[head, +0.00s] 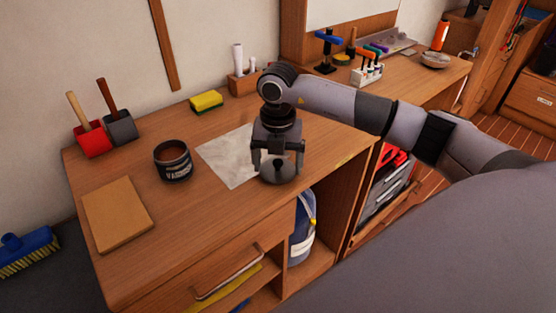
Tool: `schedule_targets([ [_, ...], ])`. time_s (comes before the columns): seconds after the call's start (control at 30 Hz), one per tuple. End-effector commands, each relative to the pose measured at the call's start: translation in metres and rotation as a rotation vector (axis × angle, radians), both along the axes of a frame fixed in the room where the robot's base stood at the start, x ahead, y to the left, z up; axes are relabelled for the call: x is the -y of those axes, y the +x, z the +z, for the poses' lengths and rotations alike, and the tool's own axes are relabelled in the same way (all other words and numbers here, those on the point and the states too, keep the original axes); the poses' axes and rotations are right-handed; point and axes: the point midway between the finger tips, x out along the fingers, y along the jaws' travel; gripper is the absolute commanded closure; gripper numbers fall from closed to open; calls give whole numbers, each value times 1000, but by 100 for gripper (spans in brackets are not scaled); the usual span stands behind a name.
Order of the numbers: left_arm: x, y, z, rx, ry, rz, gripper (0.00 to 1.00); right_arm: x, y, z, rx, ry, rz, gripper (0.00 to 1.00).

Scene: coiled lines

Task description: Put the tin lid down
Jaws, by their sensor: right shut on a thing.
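The tin lid (278,172) is a dark grey disc with a small knob on top. My right gripper (278,164) points down over it, shut on its knob. The lid is at or just above the wooden worktop, over the right edge of a pale paper sheet (226,158); I cannot tell whether it touches. The open varnish tin (173,162), dark with a label and brown contents, stands to the left of the sheet. My left gripper is not in view.
A tan board (117,212) lies at the front left. Red (92,138) and grey (120,127) holders with wooden handles stand at the back left. A yellow sponge (206,101) lies behind the sheet. An open shelf below holds a blue container (303,230).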

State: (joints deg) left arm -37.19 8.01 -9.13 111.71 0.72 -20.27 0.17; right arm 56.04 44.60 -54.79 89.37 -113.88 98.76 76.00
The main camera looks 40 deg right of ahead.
Motion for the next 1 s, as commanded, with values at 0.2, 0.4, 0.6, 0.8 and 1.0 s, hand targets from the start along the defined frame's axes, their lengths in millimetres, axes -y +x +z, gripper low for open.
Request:
schedule_targets([
  [0.2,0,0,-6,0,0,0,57,0,0,-9,-1,0,0,42],
  [0.4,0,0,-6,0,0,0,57,0,0,-9,-1,0,0,0],
  [0.6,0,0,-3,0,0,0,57,0,0,-6,-1,-1,0,0],
  [0.8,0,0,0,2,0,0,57,0,1,19,5,1,0,0],
  [1.0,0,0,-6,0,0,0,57,0,1,65,5,0,0,0],
])
